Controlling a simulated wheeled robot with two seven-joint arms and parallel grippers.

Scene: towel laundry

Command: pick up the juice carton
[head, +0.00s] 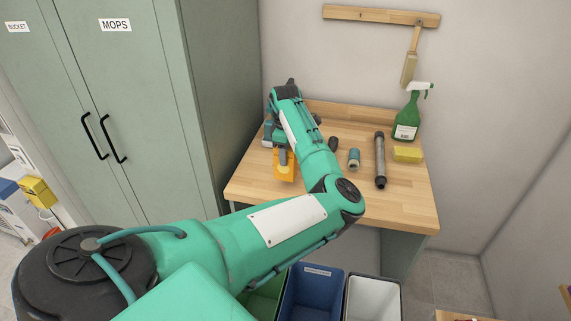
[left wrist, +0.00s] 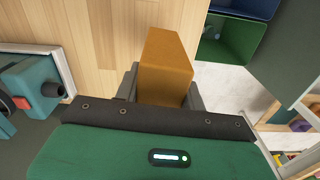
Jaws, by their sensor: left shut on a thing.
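The juice carton (head: 286,173) is orange and box-shaped, at the front left of the wooden table in the head view. It also shows in the left wrist view (left wrist: 165,62), between the two grey fingers. My left gripper (head: 283,157) is shut on the carton. In the left wrist view the fingers of the left gripper (left wrist: 162,92) touch its two sides, and its lower end is hidden by the gripper. I cannot tell whether the carton touches the table top. My right gripper is not in view.
The wooden table (head: 400,205) also holds a blue spool (head: 354,158), a dark tube (head: 380,162), a yellow sponge (head: 407,154) and a green spray bottle (head: 407,118). A teal device (left wrist: 30,90) stands near my gripper. Blue (head: 312,298) and white (head: 372,300) bins stand below the front edge.

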